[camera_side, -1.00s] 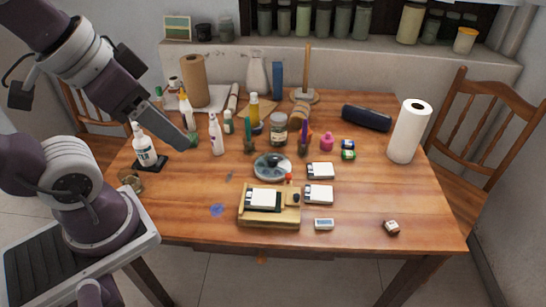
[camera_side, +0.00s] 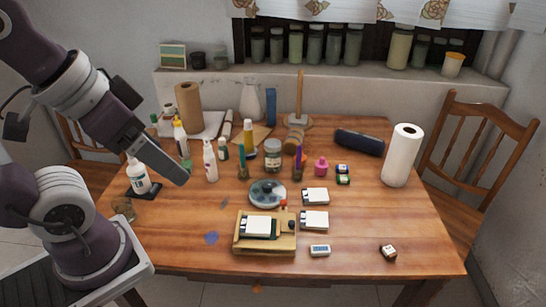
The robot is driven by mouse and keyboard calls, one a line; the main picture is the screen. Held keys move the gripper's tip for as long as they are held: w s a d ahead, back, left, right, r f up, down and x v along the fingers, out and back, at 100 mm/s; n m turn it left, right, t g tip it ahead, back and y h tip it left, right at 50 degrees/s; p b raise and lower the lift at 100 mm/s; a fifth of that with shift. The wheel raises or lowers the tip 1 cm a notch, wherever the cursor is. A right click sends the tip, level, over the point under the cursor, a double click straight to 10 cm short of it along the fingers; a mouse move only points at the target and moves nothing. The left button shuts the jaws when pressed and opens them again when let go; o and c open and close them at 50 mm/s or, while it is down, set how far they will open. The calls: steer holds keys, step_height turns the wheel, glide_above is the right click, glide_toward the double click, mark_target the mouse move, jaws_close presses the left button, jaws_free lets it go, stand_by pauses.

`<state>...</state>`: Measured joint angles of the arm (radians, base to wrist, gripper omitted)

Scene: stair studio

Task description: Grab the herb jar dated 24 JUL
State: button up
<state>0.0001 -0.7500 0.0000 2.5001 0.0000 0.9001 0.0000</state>
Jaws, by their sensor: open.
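A row of glass jars with greenish contents (camera_side: 315,47) stands in the window recess at the back, above the table. A single lidded glass jar with a pale label (camera_side: 272,154) stands on the table near the middle. No date can be read on any jar, so I cannot tell which one is dated 24 JUL. My gripper (camera_side: 178,178) is over the left part of the table, near the white bottles, well away from all the jars. It is open, and nothing shows between its fingers.
White bottles (camera_side: 210,160) stand near my gripper. A paper towel roll (camera_side: 402,155) stands at the right. A wooden stand (camera_side: 265,246), white-topped cards (camera_side: 314,220) and a round dish (camera_side: 267,193) occupy the middle. The table's front right is mostly clear. Chairs (camera_side: 478,160) flank it.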

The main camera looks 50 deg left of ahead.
step_height(320, 180, up, 6)
steer(key=w, duration=0.1)
steer(key=w+d+r+t+h, duration=0.2)
steer(key=w, duration=0.8)
steer(key=n+t+y, duration=0.3)
steer(key=n+y, duration=0.5)
steer(key=y, duration=0.2)
glide_above(274, 143)
steer(key=s+d, duration=0.3)
step_height(274, 143, down, 3)
steer(key=f, duration=3.2)
steer(key=shift+w+a+f, duration=0.1)
steer(key=shift+a+f, duration=0.05)
steer(key=shift+a, duration=0.25)
steer(key=x, duration=0.5)
steer(key=f+x, duration=0.1)
steer(key=x, duration=0.1)
steer(key=shift+a+f, duration=0.1)
steer(key=shift+a, duration=0.15)
steer(key=shift+y, duration=0.3)
jaws_close()
